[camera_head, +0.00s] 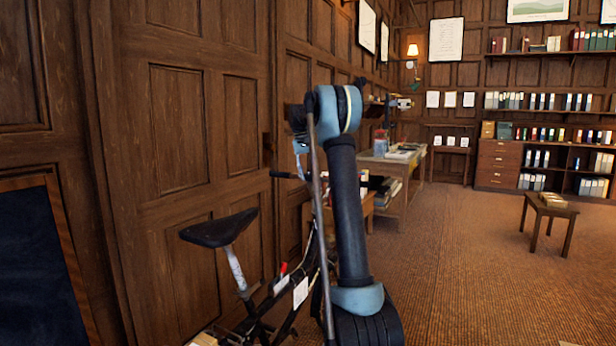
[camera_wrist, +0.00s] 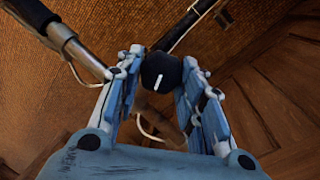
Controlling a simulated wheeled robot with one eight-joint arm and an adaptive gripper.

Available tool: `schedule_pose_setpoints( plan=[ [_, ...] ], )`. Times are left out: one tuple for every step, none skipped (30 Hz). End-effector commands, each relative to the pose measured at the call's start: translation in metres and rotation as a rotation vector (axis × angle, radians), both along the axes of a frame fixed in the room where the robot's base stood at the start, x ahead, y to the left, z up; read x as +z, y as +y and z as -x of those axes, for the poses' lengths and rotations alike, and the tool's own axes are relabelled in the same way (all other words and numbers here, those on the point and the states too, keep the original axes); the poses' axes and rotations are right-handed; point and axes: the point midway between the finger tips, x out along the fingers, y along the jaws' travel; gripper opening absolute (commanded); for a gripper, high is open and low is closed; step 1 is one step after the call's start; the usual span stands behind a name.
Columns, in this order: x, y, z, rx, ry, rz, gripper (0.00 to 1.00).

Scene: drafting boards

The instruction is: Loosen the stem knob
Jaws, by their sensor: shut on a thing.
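The stem knob (camera_wrist: 158,64) is black and rounded with a white line on its face. It shows in the wrist view between the blue fingers of my gripper (camera_wrist: 161,72), which is shut on it. The white line stands nearly upright in that picture, leaning slightly right. Dark bars and a pale tube run behind the knob. In the head view the bicycle has a black saddle (camera_head: 220,228) and a dark handlebar grip (camera_head: 284,175). My arm stands in front of the bicycle's front part and hides the knob there.
A wood-panelled wall (camera_head: 183,130) runs close behind the bicycle. A thin white cable (camera_wrist: 147,131) loops below the knob in the wrist view. A desk (camera_head: 402,167) with papers stands behind my arm. A small table (camera_head: 545,209) is at right, with open carpet (camera_head: 460,265) before it.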

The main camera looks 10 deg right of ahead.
Motion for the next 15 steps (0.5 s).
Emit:
schedule_pose_setpoints(
  plan=[
    [-0.0001,0.0028,-0.0008,0.044,0.007,0.011,0.12],
    [-0.0001,0.0030,-0.0007,0.072,0.013,0.019,0.12],
    [-0.0002,0.0036,-0.0007,0.108,0.021,0.029,0.12],
    [-0.0002,0.0038,-0.0006,0.135,0.027,0.037,0.12],
    [-0.0002,0.0038,-0.0005,0.162,0.032,0.045,0.12],
    [-0.0003,0.0041,-0.0004,0.197,0.040,0.055,0.12],
    [-0.0003,0.0040,-0.0004,0.223,0.045,0.064,0.12],
    [-0.0004,0.0039,-0.0003,0.250,0.051,0.073,0.12],
    [-0.0006,0.0043,-0.0002,0.286,0.059,0.082,0.12],
    [-0.0007,0.0042,-0.0002,0.313,0.065,0.090,0.12],
    [-0.0007,0.0045,-0.0002,0.340,0.070,0.099,0.12],
    [-0.0009,0.0049,-0.0001,0.376,0.078,0.108,0.12],
    [-0.0010,0.0050,0.0000,0.403,0.084,0.116,0.12],
    [-0.0010,0.0050,0.0000,0.429,0.089,0.125,0.12],
    [-0.0011,0.0052,0.0001,0.465,0.097,0.134,0.12]
  ],
)
